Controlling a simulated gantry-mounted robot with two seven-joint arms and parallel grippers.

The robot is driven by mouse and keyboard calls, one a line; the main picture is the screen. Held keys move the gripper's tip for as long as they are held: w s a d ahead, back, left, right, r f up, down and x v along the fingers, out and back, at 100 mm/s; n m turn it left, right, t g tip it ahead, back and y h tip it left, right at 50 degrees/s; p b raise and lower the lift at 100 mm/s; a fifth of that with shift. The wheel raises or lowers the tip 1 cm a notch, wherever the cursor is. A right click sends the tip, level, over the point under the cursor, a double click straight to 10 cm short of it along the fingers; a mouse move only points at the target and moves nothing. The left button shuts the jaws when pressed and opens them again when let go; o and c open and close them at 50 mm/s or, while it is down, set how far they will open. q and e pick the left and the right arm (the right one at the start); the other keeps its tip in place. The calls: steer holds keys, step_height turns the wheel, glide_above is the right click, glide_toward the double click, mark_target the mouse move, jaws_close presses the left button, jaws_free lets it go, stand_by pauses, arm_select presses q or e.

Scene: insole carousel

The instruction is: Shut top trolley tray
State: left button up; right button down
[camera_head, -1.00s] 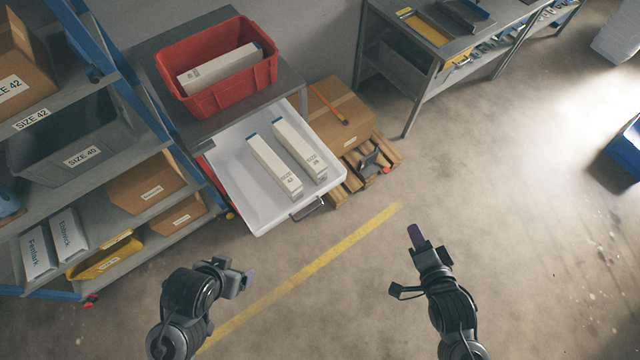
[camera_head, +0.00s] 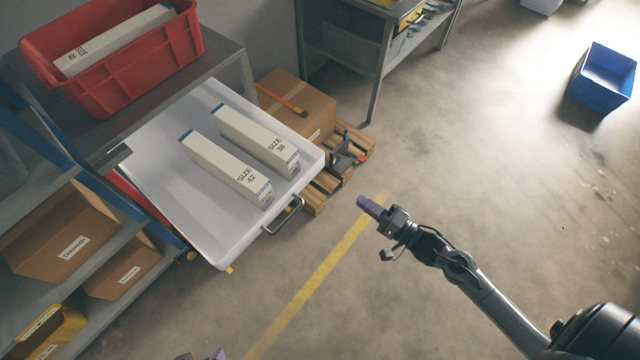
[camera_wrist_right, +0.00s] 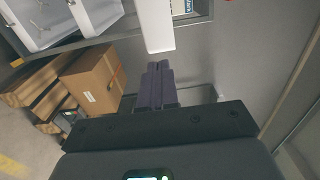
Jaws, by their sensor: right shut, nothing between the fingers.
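The white top tray (camera_head: 215,245) of the grey trolley (camera_head: 225,62) is pulled out. Its metal handle (camera_head: 285,214) is on its front side. Two long pale boxes lie in it, marked SIZE 42 (camera_head: 225,168) and SIZE 38 (camera_head: 255,140). My right gripper (camera_head: 366,205), with purple fingers, is shut and empty, to the right of the handle and apart from it. Its shut fingers also show in the right wrist view (camera_wrist_right: 156,82). Only a tip of my left gripper (camera_head: 219,354) shows at the bottom edge; its jaws are hidden.
A red crate (camera_head: 150,62) with a pale box stands on the trolley top. A cardboard box (camera_head: 305,100) on a wooden pallet (camera_head: 318,190) sits right of the tray. A shelf rack is at the left, a workbench behind. The floor around my right arm is clear.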

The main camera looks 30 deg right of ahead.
mark_target(316, 170)
steer(key=x, duration=0.4)
steer(key=b+x, duration=0.1)
steer(key=x, duration=0.4)
steer(key=b+x, duration=0.1)
steer(key=x, duration=0.3)
steer(key=shift+w+f, duration=0.2)
steer(key=shift+f, duration=0.1)
steer(key=shift+w+a, duration=0.2)
steer(key=shift+w, duration=0.15)
